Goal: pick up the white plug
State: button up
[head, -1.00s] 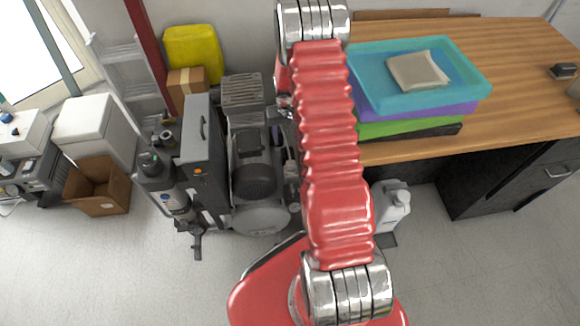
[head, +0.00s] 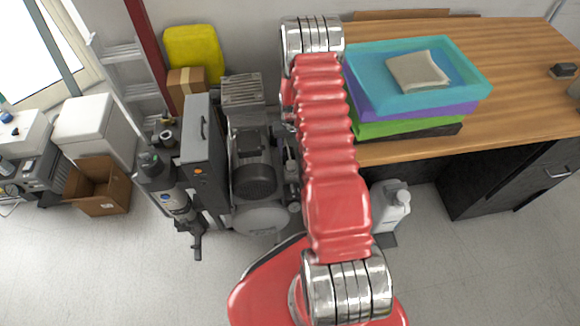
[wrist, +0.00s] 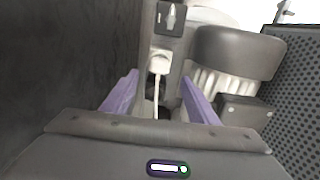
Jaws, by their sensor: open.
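The white plug (wrist: 158,63) shows in the wrist view just above the centre, below a dark box with a light switch-like part (wrist: 171,17). A pale cord runs down from the plug between my fingers. My gripper (wrist: 161,78) is open, with one purple finger on each side of the cord and the plug a little beyond the fingertips. Nothing is between the fingers but the cord. In the head view my arm hides the gripper, and I cannot make out the plug there.
A grey motor housing (wrist: 238,55) and a perforated panel (wrist: 300,90) are close on the right in the wrist view. A dark wall-like surface fills the left. In the head view the compressor (head: 255,180) stands left of my arm, and a wooden table (head: 525,90) with stacked trays (head: 465,80) stands right.

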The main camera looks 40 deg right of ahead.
send_over(291, 162)
jog(key=f, duration=0.5)
jog(key=shift+s+a+f, duration=0.15)
jog(key=shift+s+a, duration=0.05)
jog(key=shift+s, duration=0.15)
jog(key=shift+f, duration=0.35)
jog(key=shift+w+d+f, duration=0.1)
jog(key=shift+w+f, duration=0.05)
jog(key=shift+f, duration=1.15)
jog(key=shift+w+f, duration=0.15)
jog(key=shift+f, duration=1.15)
jog(key=shift+c, duration=0.2)
jog(key=c, duration=1.1)
jog(key=shift+r, duration=0.15)
